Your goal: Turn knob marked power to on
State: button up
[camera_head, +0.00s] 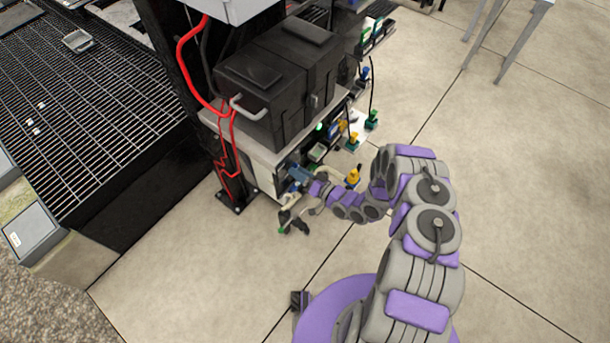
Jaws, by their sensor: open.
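A grey equipment unit with a front panel (318,153) stands at the middle of the view, under black cases. The panel carries small switches, lights and connectors. A knob marked power is too small or hidden to make out, and no label can be read. My purple and grey arm reaches in from the lower right. My gripper (305,181) is close to the lower left part of the panel. Its jaws are small in this view, and whether they touch the panel cannot be told. I see nothing held in it.
Yellow (353,176) and green (372,120) fittings stick out from the unit. Black cases (265,95) sit on top. A red cable (183,62) runs down the left post. A metal grating (85,110) lies left. Open floor (480,190) is at right.

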jog(key=p+v, duration=0.2)
jog(key=v, duration=1.5)
jog(key=shift+d, duration=0.2)
jog(key=shift+s+f, duration=0.1)
